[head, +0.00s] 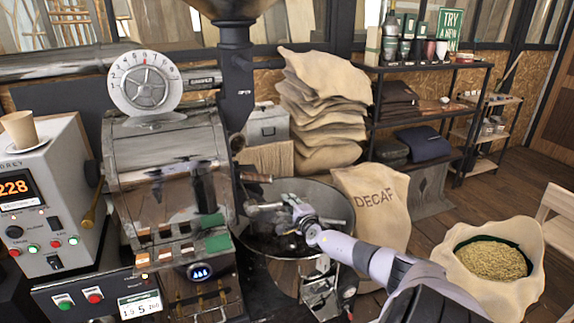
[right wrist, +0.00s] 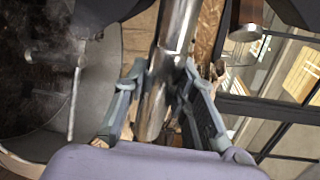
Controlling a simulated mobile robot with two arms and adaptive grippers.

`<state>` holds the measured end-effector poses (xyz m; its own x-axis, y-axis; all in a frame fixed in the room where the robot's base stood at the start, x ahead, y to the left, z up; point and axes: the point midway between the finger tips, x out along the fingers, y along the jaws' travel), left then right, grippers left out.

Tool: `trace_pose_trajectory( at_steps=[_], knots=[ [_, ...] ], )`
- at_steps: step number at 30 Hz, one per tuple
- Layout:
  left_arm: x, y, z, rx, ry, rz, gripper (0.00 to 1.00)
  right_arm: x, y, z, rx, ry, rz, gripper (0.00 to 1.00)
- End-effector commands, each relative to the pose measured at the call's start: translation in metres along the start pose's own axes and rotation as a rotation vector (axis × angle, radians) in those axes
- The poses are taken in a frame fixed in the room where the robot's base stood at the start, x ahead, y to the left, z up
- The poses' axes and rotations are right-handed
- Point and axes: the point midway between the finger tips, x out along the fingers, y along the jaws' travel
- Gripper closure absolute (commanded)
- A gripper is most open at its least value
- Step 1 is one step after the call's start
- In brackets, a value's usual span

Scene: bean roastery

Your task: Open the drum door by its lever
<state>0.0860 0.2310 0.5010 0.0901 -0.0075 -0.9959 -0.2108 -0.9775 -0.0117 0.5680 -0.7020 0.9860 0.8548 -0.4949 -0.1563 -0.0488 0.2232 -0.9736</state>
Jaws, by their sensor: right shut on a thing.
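The roaster's drum (head: 165,175) stands left of centre in the head view, with a round numbered dial above it. My right gripper (head: 272,207) is beside the drum's right end, above the round cooling pan. In the right wrist view my right gripper (right wrist: 165,95) has its two fingers on either side of a shiny metal bar, which looks like the door lever (right wrist: 176,38), and is shut on it. The drum door's face is turned away in the head view, so its position cannot be told. My left gripper is not in view.
The cooling pan's rim (head: 346,208) lies under my right gripper. A wooden-ended handle (head: 257,177) sticks out just above it. A control box (head: 45,200) with a cup stands left. A DECAF sack (head: 375,205) and an open bean sack (head: 510,285) stand right, with floor between.

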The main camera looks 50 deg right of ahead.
Motion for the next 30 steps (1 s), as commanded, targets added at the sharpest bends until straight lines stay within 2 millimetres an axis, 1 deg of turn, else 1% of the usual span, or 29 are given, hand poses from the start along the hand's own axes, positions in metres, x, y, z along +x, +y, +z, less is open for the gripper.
trace_pose_trajectory(
  at_steps=[7, 8, 16, 17, 26, 30],
  knots=[
    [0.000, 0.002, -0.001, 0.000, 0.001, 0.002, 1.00, 0.001, -0.003, 0.000, -0.012, -0.001, -0.005, 1.00],
    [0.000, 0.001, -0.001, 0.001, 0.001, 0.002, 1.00, 0.001, -0.003, 0.000, -0.012, -0.001, -0.005, 0.73],
    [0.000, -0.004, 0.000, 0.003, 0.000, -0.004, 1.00, 0.000, -0.002, 0.000, -0.008, -0.001, -0.004, 0.55],
    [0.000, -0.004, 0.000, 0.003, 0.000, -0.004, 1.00, 0.000, -0.002, 0.000, -0.008, -0.001, -0.003, 0.54],
    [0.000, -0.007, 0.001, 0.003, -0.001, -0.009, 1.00, -0.001, -0.001, 0.000, -0.007, 0.000, -0.002, 0.54],
    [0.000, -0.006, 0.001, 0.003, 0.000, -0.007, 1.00, -0.007, 0.000, 0.000, -0.007, -0.002, -0.002, 0.54]
  ],
)
